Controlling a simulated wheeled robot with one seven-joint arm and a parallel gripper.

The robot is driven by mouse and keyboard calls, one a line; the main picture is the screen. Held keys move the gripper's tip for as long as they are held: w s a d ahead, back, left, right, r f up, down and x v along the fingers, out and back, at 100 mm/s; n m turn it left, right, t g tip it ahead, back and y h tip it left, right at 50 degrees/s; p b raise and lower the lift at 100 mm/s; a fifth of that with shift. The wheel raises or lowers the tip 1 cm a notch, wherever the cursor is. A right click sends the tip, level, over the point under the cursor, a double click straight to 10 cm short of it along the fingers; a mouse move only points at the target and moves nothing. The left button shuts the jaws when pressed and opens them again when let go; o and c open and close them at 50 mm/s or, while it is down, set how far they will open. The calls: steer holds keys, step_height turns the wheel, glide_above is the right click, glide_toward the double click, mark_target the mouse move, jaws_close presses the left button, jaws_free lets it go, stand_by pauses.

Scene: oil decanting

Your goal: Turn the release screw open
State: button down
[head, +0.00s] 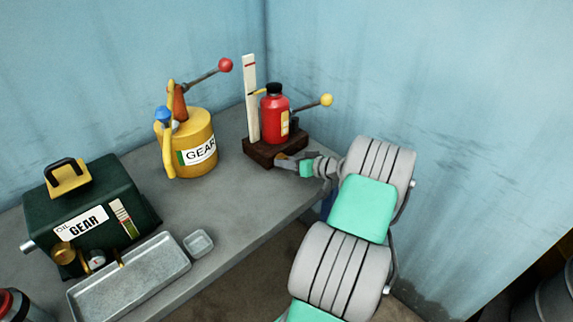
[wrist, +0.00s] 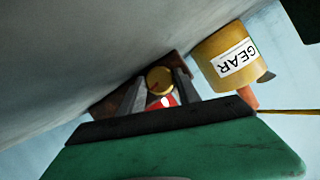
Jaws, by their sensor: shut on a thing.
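The red jack (head: 275,118) has a black cap and stands upright on a dark brown base (head: 262,153) near the bench's back corner. A lever with a yellow ball sticks out to its right. The release screw is a round brass knob (wrist: 158,80) low at the front of the jack, seen between my fingers in the wrist view. My gripper (head: 285,158) reaches in from the right at the base's front. In the wrist view my gripper (wrist: 160,92) has one finger on each side of the knob and is shut on it. The head view shows little of the knob.
A white upright scale (head: 251,100) stands beside the jack. A yellow GEAR can (head: 198,145) with a red-ball lever stands to the left. The walls rise close behind.

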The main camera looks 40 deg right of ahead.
stand_by(0.4)
steer(key=c, duration=0.9)
jaws_free()
steer(key=shift+o, duration=0.2)
steer(key=v, duration=0.7)
steer(key=shift+s+d+b, duration=0.15)
steer(key=shift+s+b, duration=0.05)
steer(key=shift+b, duration=0.2)
steer(key=shift+s+r, duration=0.2)
steer(key=shift+s, duration=0.05)
steer(key=shift+w, duration=0.1)
steer(key=shift+c, duration=0.4)
